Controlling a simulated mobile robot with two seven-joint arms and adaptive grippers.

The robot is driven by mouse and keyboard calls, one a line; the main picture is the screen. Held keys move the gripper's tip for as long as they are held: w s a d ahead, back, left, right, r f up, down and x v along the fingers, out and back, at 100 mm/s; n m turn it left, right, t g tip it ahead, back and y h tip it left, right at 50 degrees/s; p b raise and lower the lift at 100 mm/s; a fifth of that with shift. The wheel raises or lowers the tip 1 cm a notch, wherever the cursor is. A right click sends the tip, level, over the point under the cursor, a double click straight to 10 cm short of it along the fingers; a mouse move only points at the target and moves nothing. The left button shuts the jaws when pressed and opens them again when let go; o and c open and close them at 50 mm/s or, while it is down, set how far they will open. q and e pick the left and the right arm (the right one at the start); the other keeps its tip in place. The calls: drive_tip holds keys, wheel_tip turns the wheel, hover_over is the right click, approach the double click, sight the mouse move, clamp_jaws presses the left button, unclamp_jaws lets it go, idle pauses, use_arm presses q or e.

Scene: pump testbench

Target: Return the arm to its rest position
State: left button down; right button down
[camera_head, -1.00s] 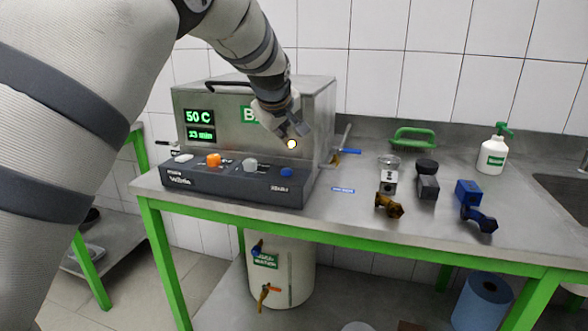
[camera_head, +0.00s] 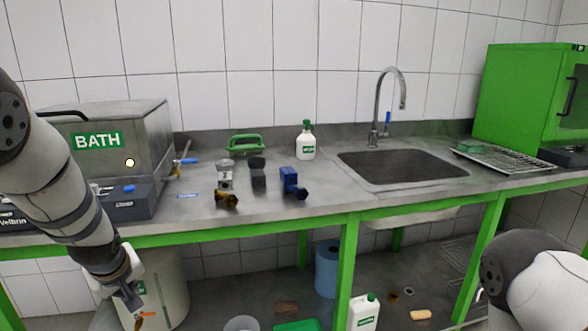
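My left arm comes in from the left and hangs down in front of the bench. Its gripper (camera_head: 130,297) points downward below the bench edge, in front of the white barrel (camera_head: 165,285). The fingers are small and dark, so I cannot tell whether they are open or shut. I see nothing clearly held. Part of my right arm (camera_head: 545,285) shows at the lower right; its gripper is outside the view. The bath (camera_head: 140,125), with a lit round button, stands on the bench at the left, partly hidden by my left arm.
The steel bench (camera_head: 260,215) has a green frame. On it are a brass-ended pump (camera_head: 226,198), a black one (camera_head: 258,175), a blue one (camera_head: 290,180), a green handle (camera_head: 245,144) and a white bottle (camera_head: 305,142). A sink (camera_head: 400,168) and green cabinet (camera_head: 520,95) lie right.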

use_arm(q)
drive_tip(key=s+d+f+m+g+h, duration=0.1)
drive_tip(key=s+d+f+m+g, duration=0.15)
drive_tip(key=s+f, duration=0.65)
drive_tip(key=s+d+f+m+g, duration=0.1)
drive_tip(key=s+d+f+m, duration=0.15)
drive_tip(key=s+f, duration=0.7)
drive_tip(key=s+d+m+g, duration=0.1)
drive_tip(key=s+d+m, duration=0.1)
drive_tip(key=s, duration=1)
drive_tip(key=s+d+m+g+h, duration=0.1)
drive_tip(key=s+d, duration=0.3)
drive_tip(key=s, duration=0.8)
drive_tip(key=shift+s+d+r+m+g+h, duration=0.15)
drive_tip(key=shift+d+m+g+h, duration=0.15)
drive_tip(key=shift+m+g, duration=0.4)
